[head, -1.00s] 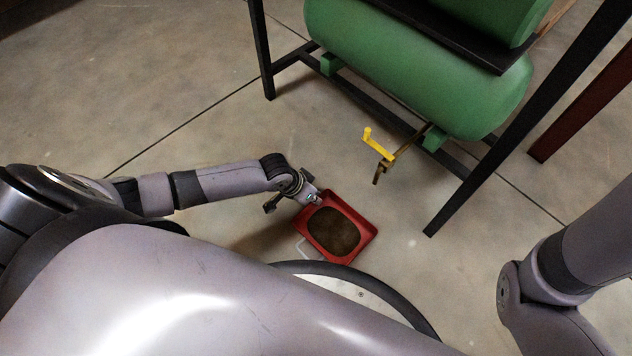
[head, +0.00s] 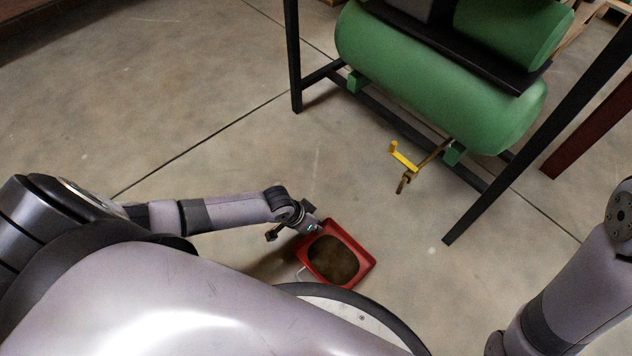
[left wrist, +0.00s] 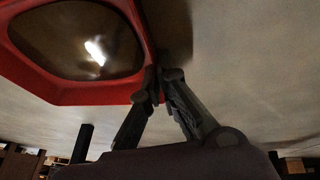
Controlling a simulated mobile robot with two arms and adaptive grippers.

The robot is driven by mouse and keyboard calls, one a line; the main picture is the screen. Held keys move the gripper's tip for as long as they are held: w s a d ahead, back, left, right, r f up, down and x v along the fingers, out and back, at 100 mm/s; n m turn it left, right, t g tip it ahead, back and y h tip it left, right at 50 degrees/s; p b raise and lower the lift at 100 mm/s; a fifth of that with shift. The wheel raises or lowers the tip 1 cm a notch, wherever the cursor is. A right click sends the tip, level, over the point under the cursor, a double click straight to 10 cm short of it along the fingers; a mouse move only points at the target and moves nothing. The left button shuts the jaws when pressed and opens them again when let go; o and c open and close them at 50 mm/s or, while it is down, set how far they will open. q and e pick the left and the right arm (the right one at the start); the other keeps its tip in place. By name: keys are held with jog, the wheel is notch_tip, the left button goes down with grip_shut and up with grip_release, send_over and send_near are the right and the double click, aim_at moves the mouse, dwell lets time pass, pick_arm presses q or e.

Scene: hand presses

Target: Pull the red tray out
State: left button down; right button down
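The red tray (head: 362,269) lies on the floor, clear of the frame of the green tank, with a dark pool (head: 333,260) inside. A pale wire handle shows at its lower left side. My left gripper (head: 318,226) is at the tray's upper left rim. In the left wrist view the red tray (left wrist: 95,94) fills the upper left, and the fingertips of my left gripper (left wrist: 158,78) are close together with the rim between them. My right arm shows at the right edge of the head view, but its gripper is out of view.
A green tank (head: 440,85) sits in a black metal frame (head: 295,60) with legs at the upper right. A yellow crank handle (head: 403,157) sticks out low from it. Bare concrete floor (head: 200,90) is free at the left and around the tray.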

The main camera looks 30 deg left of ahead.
pick_arm(q)
jog(key=c, duration=2.3)
grip_release()
jog(key=o, duration=0.6)
jog(key=v, duration=1.2)
jog(key=shift+s, duration=0.1)
